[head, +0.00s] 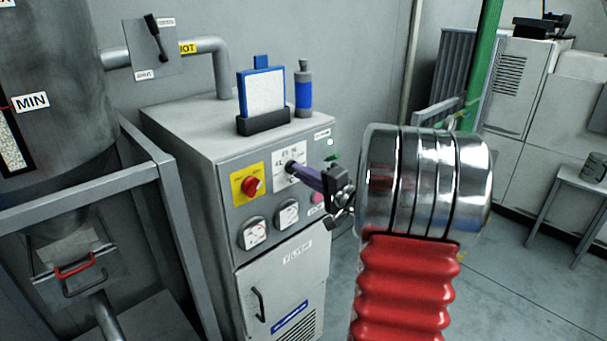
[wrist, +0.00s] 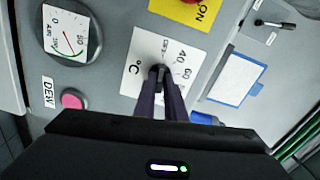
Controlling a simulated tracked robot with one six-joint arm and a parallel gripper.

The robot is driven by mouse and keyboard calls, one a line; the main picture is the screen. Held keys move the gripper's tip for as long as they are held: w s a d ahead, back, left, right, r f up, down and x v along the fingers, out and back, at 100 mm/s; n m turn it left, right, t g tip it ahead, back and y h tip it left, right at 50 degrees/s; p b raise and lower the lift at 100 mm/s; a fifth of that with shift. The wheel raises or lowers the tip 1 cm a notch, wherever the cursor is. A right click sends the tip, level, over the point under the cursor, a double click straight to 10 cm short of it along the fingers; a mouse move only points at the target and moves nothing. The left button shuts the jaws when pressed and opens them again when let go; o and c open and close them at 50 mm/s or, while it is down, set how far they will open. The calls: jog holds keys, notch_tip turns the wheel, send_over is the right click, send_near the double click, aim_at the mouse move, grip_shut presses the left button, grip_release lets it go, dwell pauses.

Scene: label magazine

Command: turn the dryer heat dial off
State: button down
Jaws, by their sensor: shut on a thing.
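The grey dryer cabinet (head: 195,165) stands left of centre in the head view. Its heat dial (wrist: 160,70) is a small dark knob on a white scale plate (wrist: 134,72), marked °C with numbers. My gripper (head: 296,169) reaches in from the right, and its two purple-grey fingers are shut on the dial. In the wrist view the fingertips (wrist: 160,78) meet at the knob from either side. The fingers hide part of the knob and the lower scale, so I cannot tell which mark the dial points at.
A red rotary switch (head: 251,186) on a yellow plate is left of the dial. Two gauges (head: 255,233) (head: 287,214) and a pink button (head: 317,197) lie below. A blue-framed panel (head: 262,92) and blue bottle (head: 303,90) stand on top. A grey rail (head: 80,193) is at left.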

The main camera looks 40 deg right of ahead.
jog(key=shift+a+f, duration=0.15)
jog(key=shift+f, duration=0.2)
jog(key=c, duration=2.2)
grip_release()
jog(key=o, duration=0.4)
jog(key=shift+r, duration=0.2)
jog(key=shift+s, duration=0.1)
jog(key=s, duration=1.3)
jog(key=shift+s+d, duration=0.25)
jog(key=shift+s, duration=0.1)
